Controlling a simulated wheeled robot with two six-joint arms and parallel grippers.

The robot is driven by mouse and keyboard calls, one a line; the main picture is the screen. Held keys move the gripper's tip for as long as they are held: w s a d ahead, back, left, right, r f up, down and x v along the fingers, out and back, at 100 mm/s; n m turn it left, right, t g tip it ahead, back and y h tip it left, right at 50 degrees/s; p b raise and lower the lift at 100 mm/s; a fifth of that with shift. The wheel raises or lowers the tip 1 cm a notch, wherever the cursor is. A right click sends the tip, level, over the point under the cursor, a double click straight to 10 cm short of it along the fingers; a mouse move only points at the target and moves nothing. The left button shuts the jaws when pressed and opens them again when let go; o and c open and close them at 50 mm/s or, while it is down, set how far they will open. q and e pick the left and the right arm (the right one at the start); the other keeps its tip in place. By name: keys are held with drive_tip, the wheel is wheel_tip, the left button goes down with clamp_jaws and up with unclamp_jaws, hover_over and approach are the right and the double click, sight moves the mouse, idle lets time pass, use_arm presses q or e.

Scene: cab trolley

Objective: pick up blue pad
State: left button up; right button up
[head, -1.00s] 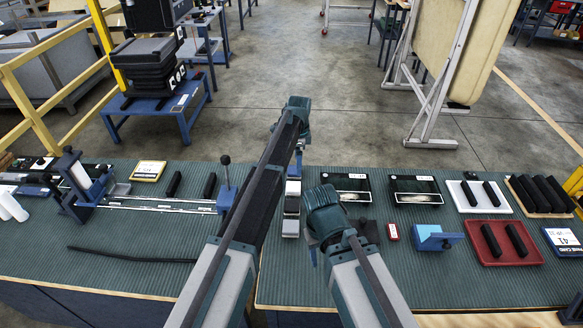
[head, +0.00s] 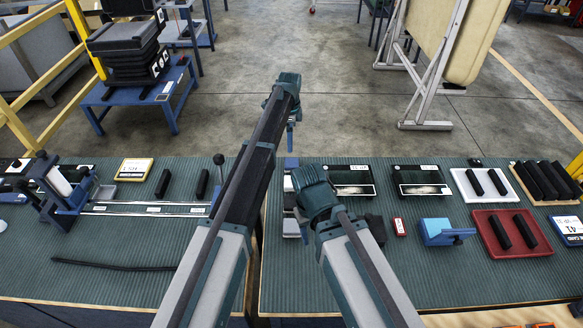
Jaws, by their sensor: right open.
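A blue block with a lighter blue top (head: 437,228), likely the blue pad, sits on the green ribbed mat right of centre.
A small red box (head: 399,227) lies just left of the blue block. A red tray (head: 490,247) with black bars is to its right. Two black trays (head: 421,188) and a white tray (head: 468,197) stand behind. The mat in front of the block is clear.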

use_arm(q)
drive_tip(key=b, duration=0.6)
hover_over(292, 162)
drive_tip(key=f, duration=0.7)
drive_tip(key=shift+s+a, duration=0.2)
drive_tip(key=shift+a, duration=0.15)
use_arm(e)
wheel_tip(292, 162, down, 7)
drive_tip(key=shift+f, duration=0.1)
use_arm(q)
drive_tip(key=f+b, duration=0.5)
drive_tip(key=shift+w+d+f, duration=0.15)
drive_tip(key=shift+d+f, duration=0.05)
drive_tip(key=shift+d, duration=0.15)
use_arm(e)
wheel_tip(292, 162, down, 5)
drive_tip(key=shift+f, duration=0.15)
use_arm(q)
drive_tip(key=shift+r, duration=0.1)
drive_tip(key=shift+c, duration=0.3)
drive_tip(key=c, duration=1.3)
drive_tip(key=shift+o, duration=0.2)
drive_tip(key=shift+r, duration=0.1)
use_arm(e)
drive_tip(key=shift+r, duration=0.25)
